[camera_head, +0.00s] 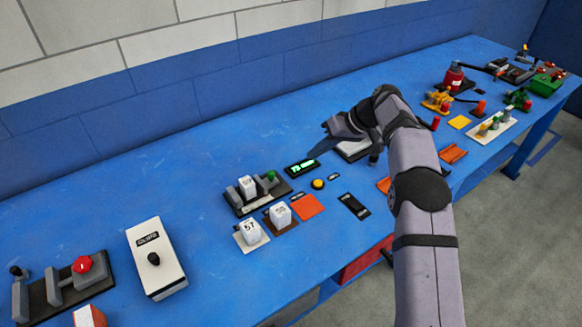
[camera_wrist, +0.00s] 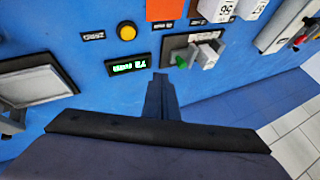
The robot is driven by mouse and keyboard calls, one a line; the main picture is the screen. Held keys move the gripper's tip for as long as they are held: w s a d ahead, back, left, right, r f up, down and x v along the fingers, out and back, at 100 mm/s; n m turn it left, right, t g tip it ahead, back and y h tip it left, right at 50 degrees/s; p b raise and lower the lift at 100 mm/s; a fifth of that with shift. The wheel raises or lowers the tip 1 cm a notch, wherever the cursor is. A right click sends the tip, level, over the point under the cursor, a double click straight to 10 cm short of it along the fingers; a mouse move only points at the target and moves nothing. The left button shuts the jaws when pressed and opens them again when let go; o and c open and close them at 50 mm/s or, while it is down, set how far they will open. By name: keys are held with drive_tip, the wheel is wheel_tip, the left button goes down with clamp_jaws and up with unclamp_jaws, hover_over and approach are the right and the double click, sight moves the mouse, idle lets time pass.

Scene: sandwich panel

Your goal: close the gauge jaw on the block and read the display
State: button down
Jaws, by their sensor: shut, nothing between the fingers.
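The gauge (camera_head: 241,203) stands on the blue bench, a dark base with grey jaws and a green knob (camera_head: 271,175). A white numbered block (camera_head: 248,187) sits in it; I cannot tell whether the jaw touches the block. In the wrist view the block (camera_wrist: 207,58) and green knob (camera_wrist: 181,62) appear ahead, right of my fingertips. The display (camera_head: 302,167) beside the gauge is lit green; it also shows in the wrist view (camera_wrist: 128,65), perhaps "73" with a unit, not clearly legible. My gripper (camera_wrist: 160,82) is shut and empty, apart from the gauge, above the bench to its right (camera_head: 326,149).
Two more white blocks (camera_head: 251,232) (camera_head: 280,215) stand on pads before the gauge, near an orange pad (camera_head: 307,207). A yellow button (camera_head: 318,184) is right of the gauge. A white switch box (camera_head: 156,262) stands left. Bare bench lies behind the gauge.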

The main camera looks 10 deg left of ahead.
drive_tip(key=p, duration=0.3)
approach(268, 180)
drive_tip(key=w+d+f, duration=0.1)
drive_tip(key=w+f, duration=0.1)
drive_tip(key=w+d+f, duration=0.1)
drive_tip(key=w, duration=0.1)
drive_tip(key=shift+w+d+f, duration=0.2)
drive_tip(key=shift+f, duration=0.2)
drive_tip(key=shift+s+a+r+p, duration=0.1)
drive_tip(key=shift+s+a+p, duration=0.3)
drive_tip(key=shift+a, duration=0.25)
drive_tip(key=shift+s+a+p, duration=0.3)
drive_tip(key=shift+s+a, duration=0.05)
drive_tip(key=shift+a, duration=0.25)
drive_tip(key=shift+s+a, duration=0.2)
drive_tip(key=shift+a, duration=0.25)
drive_tip(key=shift+f, duration=0.2)
